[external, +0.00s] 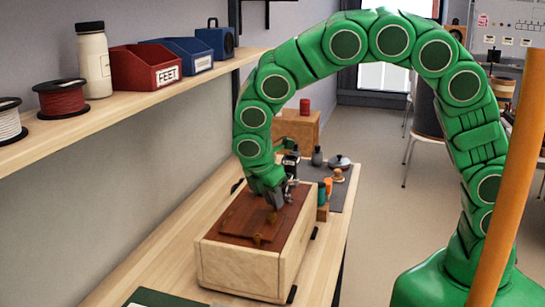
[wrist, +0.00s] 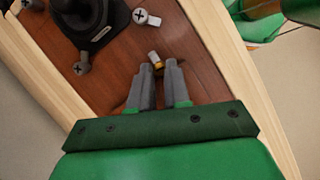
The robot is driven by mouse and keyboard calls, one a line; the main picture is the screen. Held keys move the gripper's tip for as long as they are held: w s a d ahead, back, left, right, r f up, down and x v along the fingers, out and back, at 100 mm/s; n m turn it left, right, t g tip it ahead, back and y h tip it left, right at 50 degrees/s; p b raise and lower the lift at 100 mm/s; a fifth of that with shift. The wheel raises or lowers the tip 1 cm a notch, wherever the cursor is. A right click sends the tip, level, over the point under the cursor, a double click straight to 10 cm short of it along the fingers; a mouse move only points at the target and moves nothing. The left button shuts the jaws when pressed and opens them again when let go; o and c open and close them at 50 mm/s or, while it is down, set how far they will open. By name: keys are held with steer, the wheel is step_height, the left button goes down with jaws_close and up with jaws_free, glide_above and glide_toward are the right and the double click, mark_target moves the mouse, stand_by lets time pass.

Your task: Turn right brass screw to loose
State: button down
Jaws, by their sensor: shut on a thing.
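A wooden speaker box (external: 238,265) with a red-brown panel (external: 245,212) on top lies on the workbench. My gripper (external: 278,200) reaches down to the far right part of that panel. In the wrist view my gripper (wrist: 159,68) is shut on a small brass screw (wrist: 157,63), which shows between and just beyond the fingertips. Its far end looks pale.
A grey mat (external: 345,178) with several small items lies behind the box. A shelf (external: 75,122) with bins is at left.

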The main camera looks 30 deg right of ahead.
stand_by(0.4)
steer(key=c, duration=1.1)
jaws_free()
steer(key=v, duration=0.7)
steer(key=shift+r, duration=0.4)
steer(key=shift+s, duration=0.1)
